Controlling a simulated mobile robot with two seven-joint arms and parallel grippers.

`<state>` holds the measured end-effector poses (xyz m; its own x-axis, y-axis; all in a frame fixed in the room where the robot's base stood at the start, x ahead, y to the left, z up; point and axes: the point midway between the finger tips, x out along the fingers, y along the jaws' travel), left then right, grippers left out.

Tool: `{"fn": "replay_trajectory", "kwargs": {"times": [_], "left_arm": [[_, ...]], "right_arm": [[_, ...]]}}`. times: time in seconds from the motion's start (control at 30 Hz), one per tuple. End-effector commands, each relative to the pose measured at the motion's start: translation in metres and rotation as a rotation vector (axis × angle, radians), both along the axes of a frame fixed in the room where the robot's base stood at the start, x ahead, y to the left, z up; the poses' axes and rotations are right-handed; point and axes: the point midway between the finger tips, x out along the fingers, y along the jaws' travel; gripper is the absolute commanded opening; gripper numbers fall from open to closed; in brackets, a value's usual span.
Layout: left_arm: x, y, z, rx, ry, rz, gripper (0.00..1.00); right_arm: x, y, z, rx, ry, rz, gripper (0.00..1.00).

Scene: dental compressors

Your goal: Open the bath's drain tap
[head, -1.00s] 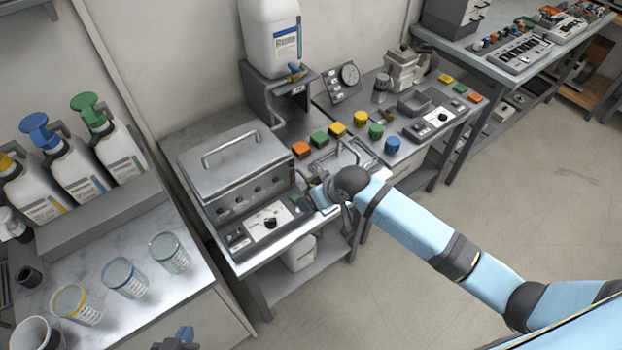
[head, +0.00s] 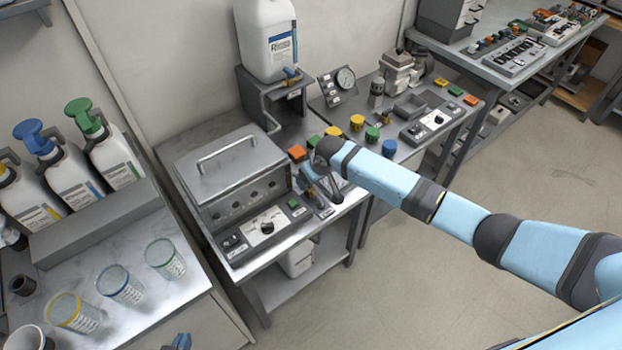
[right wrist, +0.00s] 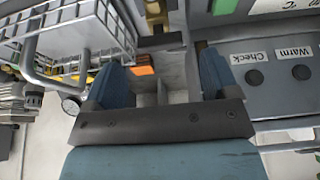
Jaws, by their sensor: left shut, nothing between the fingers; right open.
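The bath (head: 232,170) is a grey metal box with a handled lid, on the steel bench in the head view. Its front panel (head: 266,228) has a black knob; the panel also shows upside down in the right wrist view (right wrist: 275,75). My right gripper (head: 322,192) is just right of the bath, partly hidden by its own arm. In the right wrist view its fingers (right wrist: 160,78) are open with nothing held. A brass-coloured fitting (right wrist: 156,14), perhaps the drain tap, lies beyond the gap between them. My left gripper (head: 181,341) is shut and empty at the bottom edge.
A wire basket (right wrist: 75,40) is close beside the right gripper. Coloured blocks and knobs, such as the blue knob (head: 389,148), stand behind the right arm. A white jug (head: 268,40) stands on a raised stand. Cups (head: 120,285) and pump bottles fill the left counter.

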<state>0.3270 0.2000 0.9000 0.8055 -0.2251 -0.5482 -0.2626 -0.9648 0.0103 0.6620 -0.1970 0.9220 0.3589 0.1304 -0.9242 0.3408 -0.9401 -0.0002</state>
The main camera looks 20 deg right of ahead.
Motion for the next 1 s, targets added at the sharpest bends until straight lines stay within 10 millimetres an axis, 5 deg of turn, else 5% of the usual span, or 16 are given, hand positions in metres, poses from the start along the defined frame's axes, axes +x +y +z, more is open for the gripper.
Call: {"fn": "replay_trajectory", "kwargs": {"times": [0.2,0.6,0.8,1.0], "left_arm": [[0.000,0.000,0.000,0.001,0.001,0.001,0.00],[0.000,0.000,0.000,0.000,0.002,0.001,0.00],[0.000,0.000,0.000,0.000,0.002,0.001,0.00],[0.000,0.000,0.000,0.000,0.002,0.001,0.00]], "right_arm": [[0.010,0.004,-0.027,0.000,0.001,0.000,0.81],[0.013,0.005,-0.033,0.000,-0.001,0.001,0.81],[0.013,0.004,-0.033,0.000,-0.001,0.001,0.35],[0.013,0.004,-0.033,0.000,-0.001,0.005,0.32]]}}
